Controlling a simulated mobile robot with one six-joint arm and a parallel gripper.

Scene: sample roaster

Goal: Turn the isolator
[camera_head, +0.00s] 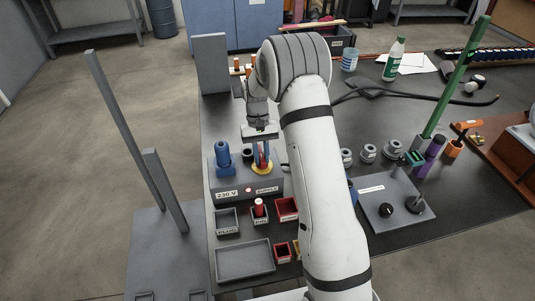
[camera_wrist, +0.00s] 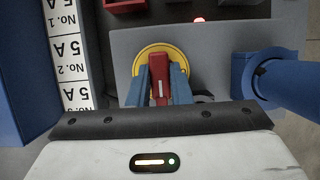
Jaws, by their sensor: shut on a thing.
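The isolator is a red handle (camera_wrist: 158,85) on a round yellow plate, seen in the wrist view. The yellow plate (camera_head: 262,165) sits on the grey supply box (camera_head: 240,184), which is labelled "230 V" and "SUPPLY". My gripper (camera_wrist: 158,88) comes down from above, its blue fingers shut on the red handle, one on each side. In the head view my gripper (camera_head: 261,150) is over the yellow plate. The handle's white mark points roughly along the picture's vertical in the wrist view. A red lamp (camera_wrist: 199,20) on the box looks lit.
A blue plug (camera_head: 223,157) stands on the box beside the isolator, close to my gripper. Small trays, including a grey one (camera_head: 228,222) and a red one (camera_head: 286,210), lie in front. A labelled strip (camera_wrist: 72,60) is at the wrist view's left.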

